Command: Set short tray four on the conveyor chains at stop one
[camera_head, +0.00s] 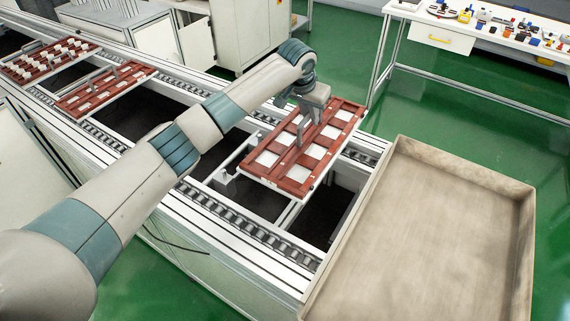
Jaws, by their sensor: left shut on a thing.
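A red-brown tray (258,180) with pale square pockets is over the near end of the conveyor (240,235). It has upright grey handles on its top. My left gripper (312,112) comes down from above and is shut on the tray at a handle near its far part. The gripper and wrist hide part of that handle. The tray looks about level over a white frame (226,172) between the chains (270,240); I cannot tell whether it touches. My right gripper is not in view.
Two more red-brown trays, one loaded (22,72) and one with pale pockets (78,101), are further along the conveyor at upper left. A large empty beige bin (430,235) adjoins the conveyor's near end. A white workbench (480,28) with small items stands at upper right.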

